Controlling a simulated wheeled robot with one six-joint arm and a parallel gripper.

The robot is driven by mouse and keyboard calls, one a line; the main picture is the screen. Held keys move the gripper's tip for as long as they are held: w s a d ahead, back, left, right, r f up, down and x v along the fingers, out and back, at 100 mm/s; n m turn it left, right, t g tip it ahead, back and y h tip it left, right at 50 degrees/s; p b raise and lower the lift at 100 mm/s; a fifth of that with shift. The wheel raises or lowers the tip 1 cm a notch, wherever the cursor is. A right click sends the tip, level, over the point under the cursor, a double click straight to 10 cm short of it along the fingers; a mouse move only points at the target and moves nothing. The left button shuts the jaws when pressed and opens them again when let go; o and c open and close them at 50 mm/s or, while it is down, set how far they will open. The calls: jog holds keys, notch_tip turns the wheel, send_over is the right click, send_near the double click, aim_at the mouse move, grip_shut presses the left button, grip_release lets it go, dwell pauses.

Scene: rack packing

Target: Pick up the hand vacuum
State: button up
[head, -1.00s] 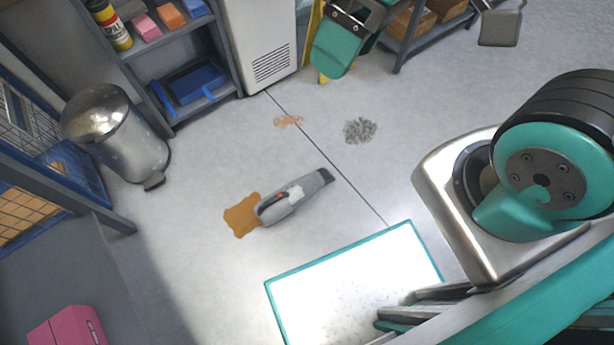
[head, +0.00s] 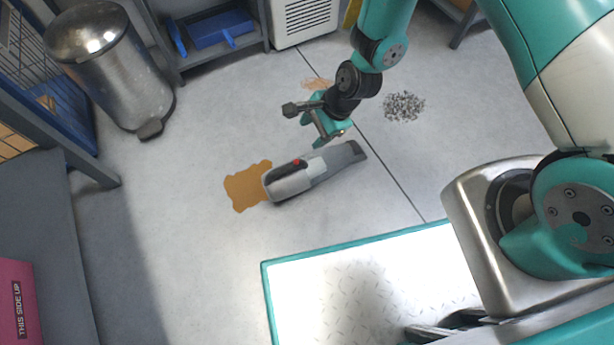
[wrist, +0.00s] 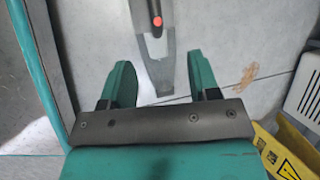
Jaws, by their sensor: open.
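The hand vacuum (head: 290,180) lies on the floor, grey with a white patch and a red button, its dark nozzle pointing right. Its body end touches or overlaps a brown stain. My gripper (head: 322,128) is open and empty, above and just behind the vacuum in the head view. In the wrist view the vacuum (wrist: 155,50) runs down from the top edge, its nozzle ending between the two teal fingers of my gripper (wrist: 166,82). The top of the vacuum is cut off there. The exact gap between fingers and vacuum is unclear.
A brown stain (head: 245,187), dark debris (head: 403,106) and an orange smear (head: 317,84) mark the floor. A steel pedal bin (head: 112,75) and shelving (head: 180,60) stand left and behind. A yellow sign (wrist: 285,150) shows at lower right in the wrist view.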

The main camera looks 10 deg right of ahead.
jog(key=b, duration=0.7)
send_near(289, 166)
jog(key=x, duration=0.5)
jog(key=shift+w+a, duration=0.15)
jog(key=shift+w, duration=0.15)
jog(key=b+x, duration=0.4)
jog(key=x, duration=0.1)
jog(key=shift+s+f, duration=0.25)
jog(key=shift+s, duration=0.1)
jog(key=shift+r, duration=0.1)
grip_shut()
